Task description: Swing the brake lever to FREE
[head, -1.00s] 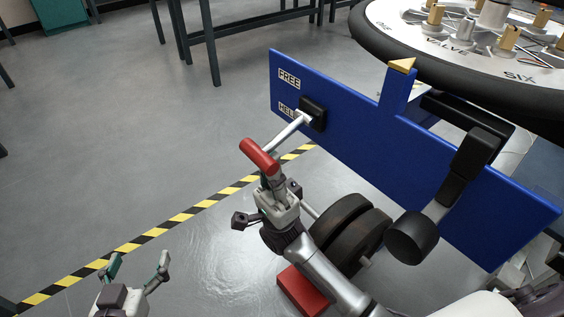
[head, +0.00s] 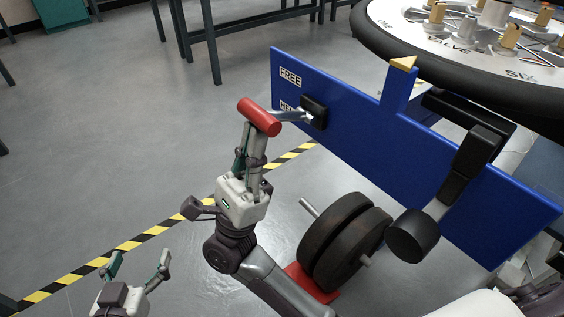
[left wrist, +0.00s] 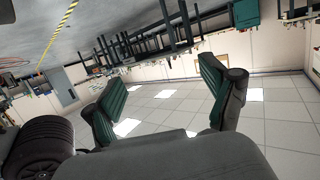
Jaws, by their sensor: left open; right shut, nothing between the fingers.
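The brake lever's red grip (head: 259,117) stands out to the left of a blue panel (head: 345,110) in the head view. Its metal rod (head: 290,116) runs almost level to a black pivot block (head: 314,112). The FREE label (head: 290,77) is above the rod; the lower label (head: 286,107) is partly covered. My right gripper (head: 253,136) is shut and empty, its fingertips right under the red grip and seemingly against it. My left gripper (head: 138,262) is open and empty at the lower left, far from the lever; its fingers also show in the left wrist view (left wrist: 165,100).
Dark weight discs (head: 345,240) stand on a red base (head: 312,284) right of my right arm. A black pedal-like arm (head: 468,165) is at the panel's right. A large round wheel table (head: 460,45) fills the upper right.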

